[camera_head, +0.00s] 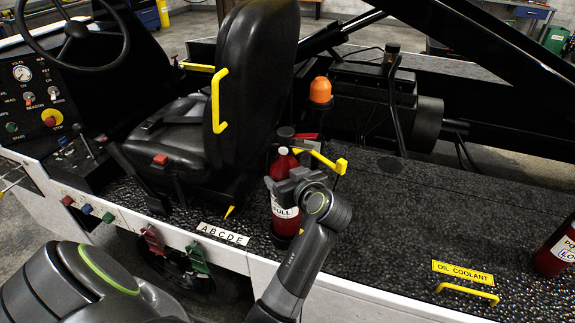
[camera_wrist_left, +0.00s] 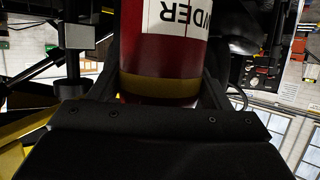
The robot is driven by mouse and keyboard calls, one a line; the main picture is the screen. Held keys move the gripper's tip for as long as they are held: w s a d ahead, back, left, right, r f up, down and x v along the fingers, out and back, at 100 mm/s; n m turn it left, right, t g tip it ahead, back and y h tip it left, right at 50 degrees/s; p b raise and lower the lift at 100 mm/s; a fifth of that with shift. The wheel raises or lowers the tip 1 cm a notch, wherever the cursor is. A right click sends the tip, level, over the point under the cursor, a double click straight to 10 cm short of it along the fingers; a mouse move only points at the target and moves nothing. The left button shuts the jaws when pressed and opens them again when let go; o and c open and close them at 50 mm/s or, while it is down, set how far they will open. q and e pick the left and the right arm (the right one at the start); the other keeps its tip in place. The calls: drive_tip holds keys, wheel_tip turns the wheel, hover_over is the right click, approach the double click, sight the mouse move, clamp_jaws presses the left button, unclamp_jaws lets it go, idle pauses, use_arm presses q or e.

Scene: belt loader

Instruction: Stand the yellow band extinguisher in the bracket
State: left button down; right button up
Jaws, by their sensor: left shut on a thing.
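A red extinguisher (camera_head: 284,165) with a black top and a white label reading "FULL" stands about upright on the deck side, right of the seat. In the left wrist view the red cylinder (camera_wrist_left: 135,50) shows a yellow band (camera_wrist_left: 160,90) and an upside-down label. My left gripper (camera_head: 288,190) is shut on this extinguisher, with a finger on each side of it. A dark part (camera_head: 281,240) surrounds or lies under its foot; I cannot tell whether this is the bracket or whether the extinguisher is seated. My right gripper is out of view.
The black seat (camera_head: 258,75) with a yellow handle stands close left. An orange beacon (camera_head: 320,90) is behind. Another red extinguisher (camera_head: 550,255) is at the far right. The textured deck (camera_head: 400,215) between is clear, with an "OIL COOLANT" plate (camera_head: 462,272) near its front edge.

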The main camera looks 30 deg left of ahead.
use_arm(q)
wheel_tip(320, 180, down, 4)
drive_tip(key=shift+r, duration=0.1)
idle(0.4)
drive_tip(key=shift+f, duration=0.2)
drive_tip(key=shift+c, duration=0.8)
unclamp_jaws()
drive_tip(key=shift+r+p, duration=0.15)
drive_tip(key=shift+p, duration=0.15)
